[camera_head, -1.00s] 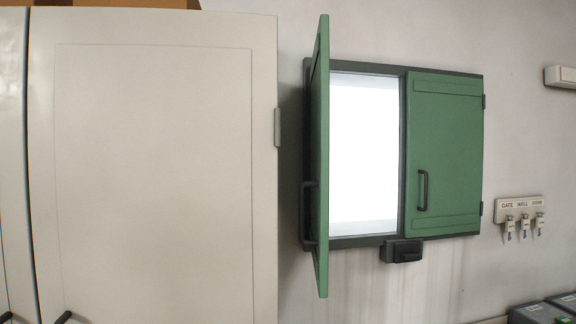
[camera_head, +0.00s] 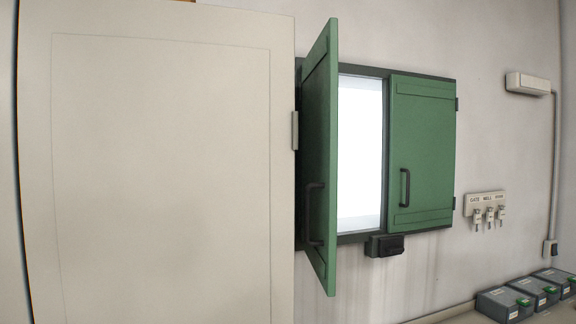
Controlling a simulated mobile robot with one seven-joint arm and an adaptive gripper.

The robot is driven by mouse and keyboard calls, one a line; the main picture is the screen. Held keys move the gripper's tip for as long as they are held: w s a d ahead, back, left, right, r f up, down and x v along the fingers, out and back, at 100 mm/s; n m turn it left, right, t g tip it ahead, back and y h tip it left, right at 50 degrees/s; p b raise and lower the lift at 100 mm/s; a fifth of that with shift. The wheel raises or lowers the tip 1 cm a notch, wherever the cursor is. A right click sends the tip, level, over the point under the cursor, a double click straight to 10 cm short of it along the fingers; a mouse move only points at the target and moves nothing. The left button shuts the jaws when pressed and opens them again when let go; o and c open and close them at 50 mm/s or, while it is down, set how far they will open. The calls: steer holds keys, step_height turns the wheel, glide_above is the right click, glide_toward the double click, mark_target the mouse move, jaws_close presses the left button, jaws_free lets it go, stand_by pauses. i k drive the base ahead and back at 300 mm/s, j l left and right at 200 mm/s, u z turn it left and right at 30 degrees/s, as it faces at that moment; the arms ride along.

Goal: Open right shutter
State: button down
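The right shutter (camera_head: 424,150) is a green panel with a black vertical handle (camera_head: 405,188) near its left edge. It is shut flat in the dark frame, with hinges on its right side. The left shutter (camera_head: 321,150) is green too and stands swung out from the wall, with a dark handle on it. Bright white light fills the window opening (camera_head: 361,150) between the two. A small black latch box (camera_head: 384,245) sits below the frame. My gripper is not in view.
A tall pale cabinet (camera_head: 160,170) fills the left side, close to the open left shutter. A labelled key rack (camera_head: 486,205) hangs on the wall at right. Several grey boxes (camera_head: 505,303) stand on a surface at lower right. A white wall fixture (camera_head: 527,84) has a conduit running down.

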mark_target(422, 152)
steer(key=i+l, duration=0.45)
steer(key=i+l+u, duration=0.1)
steer(key=i+l, duration=0.3)
steer(key=l, duration=0.25)
